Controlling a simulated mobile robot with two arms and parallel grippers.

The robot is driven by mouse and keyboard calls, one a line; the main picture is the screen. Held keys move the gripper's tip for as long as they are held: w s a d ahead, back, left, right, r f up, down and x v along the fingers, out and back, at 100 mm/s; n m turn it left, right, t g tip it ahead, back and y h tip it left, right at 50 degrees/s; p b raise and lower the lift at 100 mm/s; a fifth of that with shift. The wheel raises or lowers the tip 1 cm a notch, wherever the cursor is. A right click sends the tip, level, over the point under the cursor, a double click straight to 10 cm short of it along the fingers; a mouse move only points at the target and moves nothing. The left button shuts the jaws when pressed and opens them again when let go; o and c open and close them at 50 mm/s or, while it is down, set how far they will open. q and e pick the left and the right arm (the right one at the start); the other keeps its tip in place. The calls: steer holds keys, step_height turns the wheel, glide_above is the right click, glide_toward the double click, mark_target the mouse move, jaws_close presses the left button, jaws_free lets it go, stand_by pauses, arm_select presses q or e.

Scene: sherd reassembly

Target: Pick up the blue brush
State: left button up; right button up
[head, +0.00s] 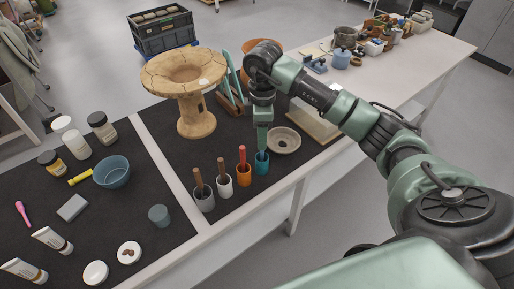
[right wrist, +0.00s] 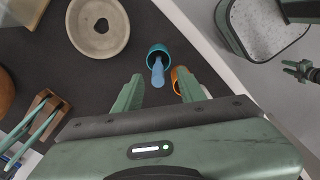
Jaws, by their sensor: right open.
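The blue brush (right wrist: 157,72) stands in a teal cup (right wrist: 158,49) in the right wrist view, its handle pointing up toward the camera. In the head view the teal cup (head: 262,163) is at the right end of a row of cups, and the brush is mostly hidden by my gripper. My right gripper (head: 262,148) points down just above this cup. In the right wrist view its fingers (right wrist: 158,88) are apart, with the brush handle between and slightly beyond them. A small green part (right wrist: 302,72) at the right edge may be my left gripper; its jaws are unclear.
An orange cup (head: 243,175) with a red-handled brush stands close beside the teal cup. White (head: 225,187) and grey (head: 204,199) cups follow to the left. A shallow beige bowl (head: 284,141) lies to the right. A wooden stand (head: 196,115) is behind, left.

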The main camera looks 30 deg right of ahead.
mark_target(262, 154)
steer(key=f, duration=0.3)
steer(key=f+p, duration=0.1)
steer(key=f, duration=0.2)
steer(key=shift+d+f, duration=0.2)
steer(key=shift+f, duration=0.05)
jaws_close()
